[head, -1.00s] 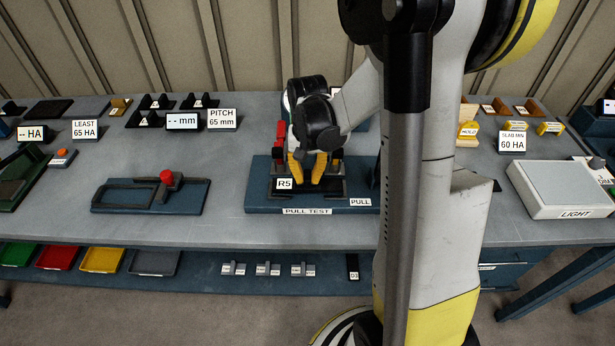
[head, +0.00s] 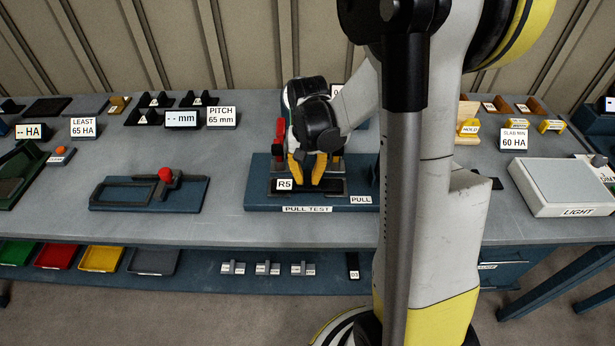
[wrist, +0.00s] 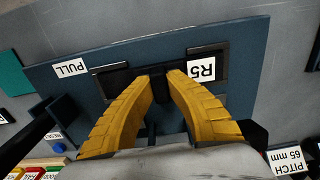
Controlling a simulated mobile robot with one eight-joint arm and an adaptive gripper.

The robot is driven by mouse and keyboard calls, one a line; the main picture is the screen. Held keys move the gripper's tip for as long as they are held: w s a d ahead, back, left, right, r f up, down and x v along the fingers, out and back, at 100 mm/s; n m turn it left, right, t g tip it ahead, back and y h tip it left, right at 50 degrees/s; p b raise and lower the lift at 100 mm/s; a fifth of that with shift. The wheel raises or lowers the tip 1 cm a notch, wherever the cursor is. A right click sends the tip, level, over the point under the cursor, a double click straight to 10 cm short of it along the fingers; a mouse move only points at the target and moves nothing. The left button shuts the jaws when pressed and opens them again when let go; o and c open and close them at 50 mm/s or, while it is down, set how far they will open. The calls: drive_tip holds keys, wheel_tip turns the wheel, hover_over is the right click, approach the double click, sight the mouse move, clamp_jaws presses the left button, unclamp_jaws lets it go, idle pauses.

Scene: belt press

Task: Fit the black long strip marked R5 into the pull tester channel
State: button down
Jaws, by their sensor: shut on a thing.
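The black strip marked R5 (head: 285,185) lies along the pull tester (head: 262,202), a blue plate labelled PULL TEST. Its R5 label (wrist: 201,69) shows in the wrist view at the right end of the dark channel (wrist: 118,82). My gripper (head: 306,183) points down over the tester, its yellow fingers shut on the strip near its middle. In the wrist view my gripper (wrist: 160,72) hides part of the strip. The strip looks level and at the channel, but I cannot tell whether it is fully seated.
A red part (head: 280,130) stands behind the tester. A blue fixture with a red knob (head: 165,174) lies to its left. A light box (head: 565,188) is at the right. The bench between the fixture and the tester is bare.

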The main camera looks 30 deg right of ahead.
sight(307, 176)
idle(0.3)
drive_tip(key=c, duration=1.4)
unclamp_jaws()
drive_tip(key=shift+r+p, duration=2.6)
drive_tip(key=shift+r, duration=0.9)
drive_tip(key=shift+a, duration=0.1)
drive_tip(key=s+a+r+n+t+b, duration=0.4)
drive_tip(key=s+a+r+n+t, duration=0.2)
drive_tip(key=s+a+r, duration=0.3)
drive_tip(key=s+a+t, duration=0.1)
drive_tip(key=a, duration=0.3)
drive_tip(key=shift+s+a+r+n, duration=0.15)
drive_tip(key=shift+s+r+n, duration=0.25)
